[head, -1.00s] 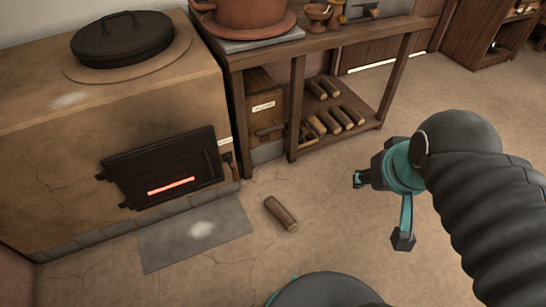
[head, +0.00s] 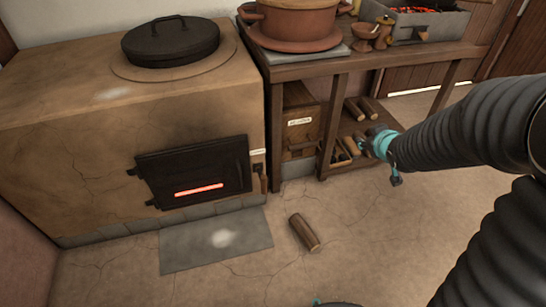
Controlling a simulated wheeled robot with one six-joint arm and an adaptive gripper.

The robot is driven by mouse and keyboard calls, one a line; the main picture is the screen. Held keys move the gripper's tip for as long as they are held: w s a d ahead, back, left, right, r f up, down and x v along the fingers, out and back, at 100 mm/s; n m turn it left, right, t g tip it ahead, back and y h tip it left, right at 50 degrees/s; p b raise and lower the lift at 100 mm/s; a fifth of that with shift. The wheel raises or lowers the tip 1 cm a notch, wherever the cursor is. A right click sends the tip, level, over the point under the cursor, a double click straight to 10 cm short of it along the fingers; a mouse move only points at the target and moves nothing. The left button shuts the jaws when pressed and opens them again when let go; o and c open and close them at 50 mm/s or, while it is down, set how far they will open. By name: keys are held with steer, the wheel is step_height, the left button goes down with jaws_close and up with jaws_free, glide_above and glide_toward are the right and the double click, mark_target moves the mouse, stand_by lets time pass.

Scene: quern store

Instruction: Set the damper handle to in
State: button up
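The damper handle (head: 263,181) is a small wooden grip at the right front edge of the clay stove (head: 75,145), beside the dark fire door. It hangs below a small white label (head: 257,152) whose words are too small to read. My gripper (head: 379,163) is to the right of the handle, in front of the wooden bench, and well apart from it. Its teal and dark fingers look spread, with nothing held between them.
The black fire door (head: 195,172) shows a glowing slot. A loose log (head: 304,232) lies on the floor right of the grey hearth slab (head: 215,240). The wooden bench (head: 400,55) bears a clay pot (head: 298,18) and a brazier (head: 418,25). Floor in front is mostly clear.

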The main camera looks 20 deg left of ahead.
steer(key=w+a+f+n+y, duration=0.2)
steer(key=w+a+f, duration=0.15)
steer(key=f, duration=0.25)
steer(key=n+g+y+b, duration=0.2)
steer(key=n+g+y, duration=0.15)
steer(key=y, duration=0.85)
glide_toward(266, 181)
steer(key=x, duration=1.1)
steer(key=shift+w+a, duration=0.1)
jaws_close()
